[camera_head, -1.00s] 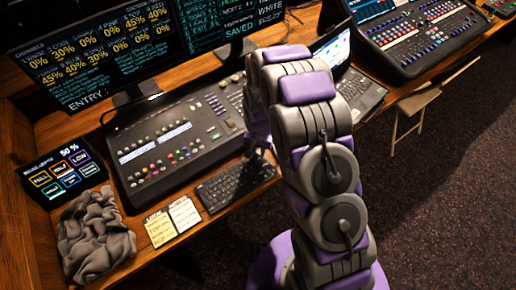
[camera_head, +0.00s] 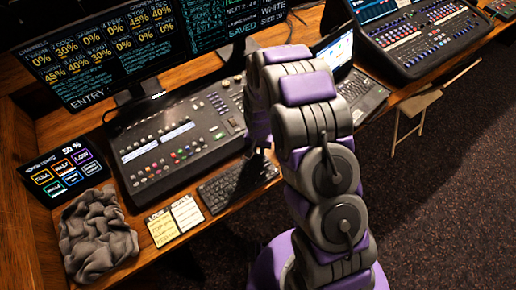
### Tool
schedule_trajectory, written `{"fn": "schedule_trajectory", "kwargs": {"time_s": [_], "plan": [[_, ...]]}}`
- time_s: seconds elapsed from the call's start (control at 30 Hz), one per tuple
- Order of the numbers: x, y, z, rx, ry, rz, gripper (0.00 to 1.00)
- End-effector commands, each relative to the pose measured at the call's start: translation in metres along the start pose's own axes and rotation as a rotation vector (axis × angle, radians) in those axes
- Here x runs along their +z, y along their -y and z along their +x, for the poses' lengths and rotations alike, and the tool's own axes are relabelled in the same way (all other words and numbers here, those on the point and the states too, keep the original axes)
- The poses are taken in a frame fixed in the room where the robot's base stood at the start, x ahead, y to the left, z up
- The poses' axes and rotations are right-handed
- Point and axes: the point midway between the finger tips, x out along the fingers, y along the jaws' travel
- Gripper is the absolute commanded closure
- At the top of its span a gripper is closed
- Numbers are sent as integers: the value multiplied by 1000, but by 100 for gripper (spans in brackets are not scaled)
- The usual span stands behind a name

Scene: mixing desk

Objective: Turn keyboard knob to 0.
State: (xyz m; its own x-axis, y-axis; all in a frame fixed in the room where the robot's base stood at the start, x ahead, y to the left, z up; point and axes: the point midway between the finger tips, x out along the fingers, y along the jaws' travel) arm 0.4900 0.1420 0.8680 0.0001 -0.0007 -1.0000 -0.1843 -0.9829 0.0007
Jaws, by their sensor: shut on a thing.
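My gripper (camera_head: 260,147) is at the end of my grey and purple arm, low over the right end of the mixing desk (camera_head: 180,143) and just behind the computer keyboard (camera_head: 238,184). Only a small part of the jaws shows; my arm covers the rest. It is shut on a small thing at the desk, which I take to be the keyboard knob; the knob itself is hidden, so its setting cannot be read.
A monitor (camera_head: 95,50) showing percentages stands behind the desk. A tablet (camera_head: 62,173) reading 50 %, a crumpled grey cloth (camera_head: 97,235) and note cards (camera_head: 162,227) lie at left. A laptop (camera_head: 362,92) and another console (camera_head: 415,40) are at right.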

Motion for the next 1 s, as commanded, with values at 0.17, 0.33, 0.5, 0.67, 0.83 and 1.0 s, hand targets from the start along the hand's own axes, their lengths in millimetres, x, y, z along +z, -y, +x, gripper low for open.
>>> {"fn": "schedule_trajectory", "kwargs": {"time_s": [0.17, 0.33, 0.5, 0.67, 0.83, 1.0], "plan": [[1, -2, 1, 2, 4, 0, 100], [1, -2, 1, 2, 4, 0, 100], [1, -2, 1, 2, 4, 1, 100], [1, -2, 1, 2, 4, 1, 100], [1, -2, 1, 1, 4, 1, 100], [1, -2, 1, 1, 4, 1, 75]]}}
